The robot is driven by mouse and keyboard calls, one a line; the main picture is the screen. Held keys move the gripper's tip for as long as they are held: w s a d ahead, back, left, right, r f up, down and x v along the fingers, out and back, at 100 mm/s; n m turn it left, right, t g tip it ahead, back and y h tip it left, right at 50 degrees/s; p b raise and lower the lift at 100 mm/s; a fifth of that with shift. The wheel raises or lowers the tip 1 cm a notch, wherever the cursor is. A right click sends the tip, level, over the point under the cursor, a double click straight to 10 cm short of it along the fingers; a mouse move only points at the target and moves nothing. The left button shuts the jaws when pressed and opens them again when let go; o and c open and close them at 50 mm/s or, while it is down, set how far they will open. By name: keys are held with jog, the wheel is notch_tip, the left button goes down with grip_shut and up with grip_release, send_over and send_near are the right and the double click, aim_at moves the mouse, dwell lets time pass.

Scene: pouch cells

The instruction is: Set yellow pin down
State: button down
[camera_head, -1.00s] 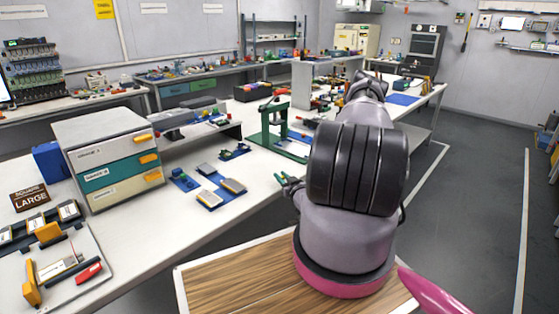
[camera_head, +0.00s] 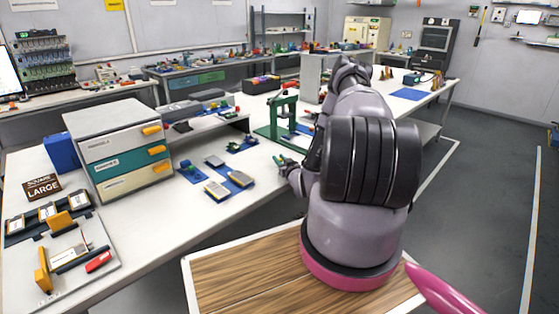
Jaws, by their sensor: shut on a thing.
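My gripper (camera_head: 284,163) shows small and partly hidden behind my own arm, low over the front edge of the white bench (camera_head: 240,207). Its tips show dark and greenish, pointing left. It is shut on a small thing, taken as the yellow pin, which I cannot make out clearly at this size. I cannot tell whether the pin touches the bench. The gripper is in front of a green press stand (camera_head: 283,120) and right of a blue mat with grey pouch cells (camera_head: 238,178).
A drawer cabinet (camera_head: 112,122) stands on the left of the bench. In front of it lies a board (camera_head: 75,288) with cells, yellow blocks and a red piece. A "LARGE" sign (camera_head: 43,187) stands beside it. Bare bench top shows between the mat and my gripper.

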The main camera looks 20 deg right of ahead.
jog(key=c, duration=0.7)
grip_release()
jog(key=shift+f, duration=0.15)
